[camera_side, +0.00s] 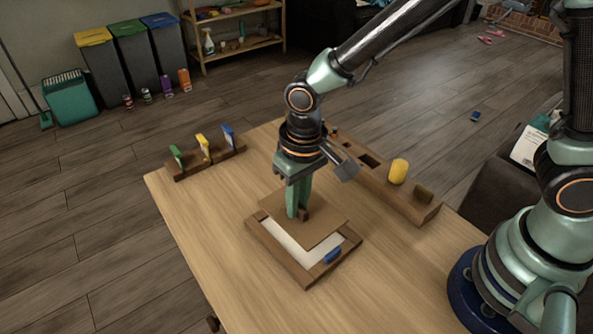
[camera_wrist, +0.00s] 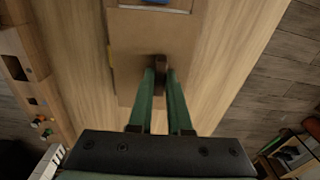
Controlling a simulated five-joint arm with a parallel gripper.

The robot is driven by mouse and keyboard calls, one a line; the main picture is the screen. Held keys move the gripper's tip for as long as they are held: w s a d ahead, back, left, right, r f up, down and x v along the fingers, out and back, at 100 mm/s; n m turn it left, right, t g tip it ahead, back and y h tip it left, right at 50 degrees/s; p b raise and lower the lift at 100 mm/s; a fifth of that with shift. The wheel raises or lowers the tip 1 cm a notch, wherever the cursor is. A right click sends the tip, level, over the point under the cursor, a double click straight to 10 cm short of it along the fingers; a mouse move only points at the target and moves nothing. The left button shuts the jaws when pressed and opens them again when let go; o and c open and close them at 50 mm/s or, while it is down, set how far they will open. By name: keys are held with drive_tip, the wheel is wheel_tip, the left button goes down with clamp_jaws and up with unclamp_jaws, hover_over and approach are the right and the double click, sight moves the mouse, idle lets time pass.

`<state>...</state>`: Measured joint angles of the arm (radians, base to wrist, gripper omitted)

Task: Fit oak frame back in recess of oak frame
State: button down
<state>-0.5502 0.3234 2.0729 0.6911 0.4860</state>
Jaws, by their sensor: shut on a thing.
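The oak frame (camera_side: 283,262) lies flat on the table, with a pale white recess floor (camera_side: 285,240) showing along its near sides. A blue piece (camera_side: 333,255) sits on its near right rail. The brown frame back (camera_side: 323,228) is a flat panel with a small dark knob (camera_wrist: 160,64). My gripper (camera_side: 299,212) points down and is shut on this knob. The panel covers the far part of the frame and is offset from the recess towards the far side. I cannot tell whether it touches the frame. In the wrist view the panel (camera_wrist: 135,55) hides most of the frame.
A wooden rack (camera_side: 205,160) with green, yellow and blue pieces stands at the table's far left edge. A long wooden block (camera_side: 408,208) with holes and a yellow cylinder (camera_side: 398,171) lies along the right side. The front left of the table is clear.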

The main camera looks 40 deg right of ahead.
sight(298, 218)
drive_tip(key=shift+f, duration=2.4)
drive_tip(key=shift+f, duration=0.65)
drive_tip(key=c, duration=0.8)
unclamp_jaws()
drive_tip(key=r, duration=1.2)
drive_tip(key=shift+s+d+r, duration=0.1)
drive_tip(key=shift+s+d, duration=0.1)
drive_tip(key=shift+d, duration=0.1)
drive_tip(key=s+d+r+t, duration=0.1)
drive_tip(key=d+r, duration=0.2)
drive_tip(key=d, duration=0.3)
drive_tip(key=s+d+r+t, duration=0.1)
drive_tip(key=d+r+t, duration=0.1)
drive_tip(key=d+r, duration=0.2)
drive_tip(key=s+d+r+t, duration=0.1)
drive_tip(key=d+r+t, duration=0.1)
drive_tip(key=d, duration=0.7)
drive_tip(key=shift+s+d+r+m, duration=0.15)
drive_tip(key=shift+r+m, duration=0.25)
drive_tip(key=shift+r, duration=0.5)
